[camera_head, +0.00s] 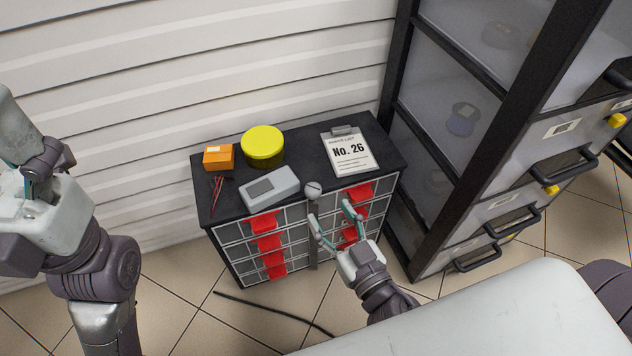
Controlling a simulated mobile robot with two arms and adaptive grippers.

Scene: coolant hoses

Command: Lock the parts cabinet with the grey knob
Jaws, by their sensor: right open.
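The parts cabinet (239,252) is a low unit with a black top and several grey drawers with red handles in two columns. The round grey knob (313,188) sits at the top of a vertical grey bar (312,245) between the drawer columns, at the front edge of the top. My right gripper (331,214) is open and empty in front of the cabinet, just below and right of the knob. Its fingers hide parts of the right column's drawers.
On the cabinet top are an orange box (218,157), a yellow round tub (262,146), a grey device (269,189), red-and-black leads (216,187) and a "No. 26" clipboard (350,154). A tall black-framed cabinet (470,185) stands close on the right. A black hose (270,312) lies on the floor.

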